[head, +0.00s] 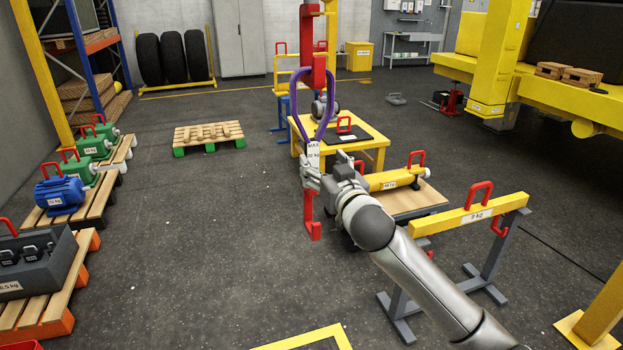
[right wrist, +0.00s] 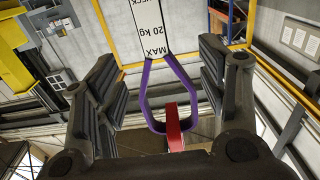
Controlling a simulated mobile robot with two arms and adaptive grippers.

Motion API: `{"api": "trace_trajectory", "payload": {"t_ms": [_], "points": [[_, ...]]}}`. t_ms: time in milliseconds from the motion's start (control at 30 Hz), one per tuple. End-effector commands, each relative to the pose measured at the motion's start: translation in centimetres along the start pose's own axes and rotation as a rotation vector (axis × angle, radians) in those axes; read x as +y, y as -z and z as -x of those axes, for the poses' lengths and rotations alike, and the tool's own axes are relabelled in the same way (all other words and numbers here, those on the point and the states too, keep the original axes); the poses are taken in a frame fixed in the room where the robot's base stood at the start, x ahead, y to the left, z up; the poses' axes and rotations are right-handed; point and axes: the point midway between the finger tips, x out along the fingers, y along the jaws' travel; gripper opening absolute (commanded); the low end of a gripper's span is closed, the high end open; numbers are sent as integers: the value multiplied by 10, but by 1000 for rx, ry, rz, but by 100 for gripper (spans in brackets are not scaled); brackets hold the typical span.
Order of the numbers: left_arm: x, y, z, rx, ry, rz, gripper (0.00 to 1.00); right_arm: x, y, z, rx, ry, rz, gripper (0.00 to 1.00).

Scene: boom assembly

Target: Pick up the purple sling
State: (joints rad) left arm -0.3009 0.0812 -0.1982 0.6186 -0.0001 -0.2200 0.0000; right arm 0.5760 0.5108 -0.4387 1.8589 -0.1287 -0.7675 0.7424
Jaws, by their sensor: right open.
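The purple sling (head: 295,108) hangs as a loop from a red hook-like part (head: 319,72) above a yellow table. A white tag (head: 313,155) marked MAX 20 kg is at its lower end. My right gripper (head: 324,172) is at the tag, below the loop, with its fingers apart. In the right wrist view, the tag (right wrist: 148,28) and the purple sling (right wrist: 147,98) show between the open fingers (right wrist: 158,80), clear of both. A red part (right wrist: 173,125) shows inside the loop. My left gripper is not in view.
The yellow table (head: 375,143) bears a dark plate and stands just behind the gripper. A yellow beam (head: 450,218) on grey trestles is at the right. Loaded pallets line the left; a pallet (head: 209,137) stands farther back. Open floor lies between.

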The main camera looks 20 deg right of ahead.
Motion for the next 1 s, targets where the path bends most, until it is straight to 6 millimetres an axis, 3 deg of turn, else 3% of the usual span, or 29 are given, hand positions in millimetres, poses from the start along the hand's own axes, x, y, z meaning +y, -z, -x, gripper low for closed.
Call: {"api": "trace_trajectory", "payload": {"t_ms": [233,567,800,1000], "points": [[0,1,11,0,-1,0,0,1,2,-34,-3,-2,-1,66],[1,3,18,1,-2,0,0,2,3,-52,-2,-1,0,66],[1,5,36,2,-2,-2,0,5,12,-80,-3,-2,2,66],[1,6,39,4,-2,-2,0,4,9,-96,-3,-1,1,66]]}}
